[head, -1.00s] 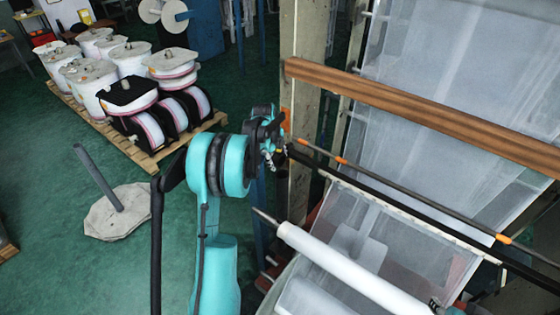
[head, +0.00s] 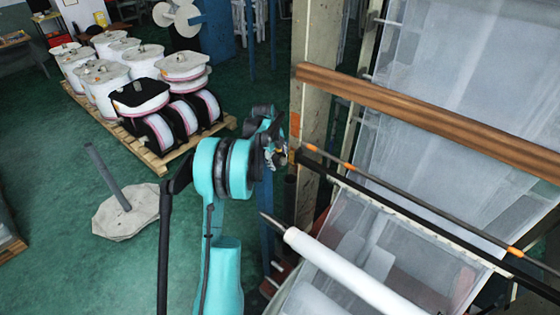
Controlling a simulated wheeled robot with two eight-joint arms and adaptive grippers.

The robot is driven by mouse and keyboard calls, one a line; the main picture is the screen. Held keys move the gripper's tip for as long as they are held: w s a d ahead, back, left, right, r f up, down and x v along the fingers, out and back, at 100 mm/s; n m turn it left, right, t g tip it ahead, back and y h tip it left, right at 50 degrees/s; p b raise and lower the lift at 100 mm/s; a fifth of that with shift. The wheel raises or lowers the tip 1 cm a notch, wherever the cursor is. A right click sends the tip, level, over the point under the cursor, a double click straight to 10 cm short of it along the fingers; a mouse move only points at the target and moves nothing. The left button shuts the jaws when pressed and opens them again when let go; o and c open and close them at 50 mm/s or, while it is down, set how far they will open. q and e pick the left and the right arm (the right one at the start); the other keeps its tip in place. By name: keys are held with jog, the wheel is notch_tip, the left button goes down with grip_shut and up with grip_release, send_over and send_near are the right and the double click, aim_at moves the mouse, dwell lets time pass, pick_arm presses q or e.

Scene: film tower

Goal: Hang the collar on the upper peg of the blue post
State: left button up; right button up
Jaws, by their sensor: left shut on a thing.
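My left arm rises from the bottom in the head view. Its gripper (head: 275,152) is shut, high beside the big beige column. The thing in its jaws is small and mostly hidden by the fingers; I take it to be the collar, but its shape does not show clearly. A blue post (head: 267,205) stands upright just behind and below the gripper, partly covered by my arm. Its pegs cannot be made out, and I cannot tell whether the collar touches one. My right gripper is not in view.
A beige column (head: 312,90) and brown roller (head: 420,118) stand right of the gripper. A thin dark rod (head: 400,197) and a white roller (head: 345,272) point towards it. A pallet (head: 165,157) of film reels is at left.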

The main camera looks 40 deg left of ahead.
pick_arm(q)
jog(key=shift+a, duration=0.15)
jog(key=o, duration=1.6)
jog(key=v, duration=1.2)
